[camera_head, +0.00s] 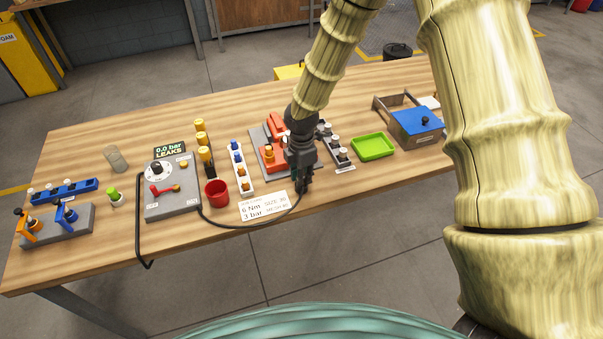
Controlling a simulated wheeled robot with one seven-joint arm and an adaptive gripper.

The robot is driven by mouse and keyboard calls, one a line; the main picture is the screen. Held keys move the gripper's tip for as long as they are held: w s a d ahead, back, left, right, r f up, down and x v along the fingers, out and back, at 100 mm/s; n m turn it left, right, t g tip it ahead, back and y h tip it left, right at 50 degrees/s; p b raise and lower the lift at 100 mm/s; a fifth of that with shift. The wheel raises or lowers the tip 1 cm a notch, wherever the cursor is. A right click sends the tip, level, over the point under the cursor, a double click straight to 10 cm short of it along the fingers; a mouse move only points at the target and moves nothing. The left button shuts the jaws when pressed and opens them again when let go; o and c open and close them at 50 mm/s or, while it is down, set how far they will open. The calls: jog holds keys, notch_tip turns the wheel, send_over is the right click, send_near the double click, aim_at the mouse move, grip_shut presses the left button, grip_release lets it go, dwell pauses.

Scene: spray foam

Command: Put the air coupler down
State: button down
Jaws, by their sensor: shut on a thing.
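My gripper (302,183) points down over the front middle of the table and is shut on the air coupler, at the end of a black hose (246,228). The coupler is small and dark and mostly hidden by the fingers. I cannot tell whether it touches the table. The hose curves from the grey control box (172,205), which has a dial, a red lever and a display reading 0.0 bar LEAKS, along the front to my gripper.
Just left of my gripper lie a white card (265,206) and a white rack (241,166). A red cup (216,193) stands farther left. An orange fixture (272,158) is behind my gripper. A green tray (374,146) and blue-lidded box (415,126) are right. Bare wood (350,190) lies front right.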

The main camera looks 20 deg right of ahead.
jog(key=shift+f, duration=0.25)
jog(key=c, duration=1.4)
grip_release()
jog(key=shift+o, duration=0.2)
jog(key=shift+r, duration=0.15)
notch_tip(320, 180, up, 12)
jog(key=b, duration=0.4)
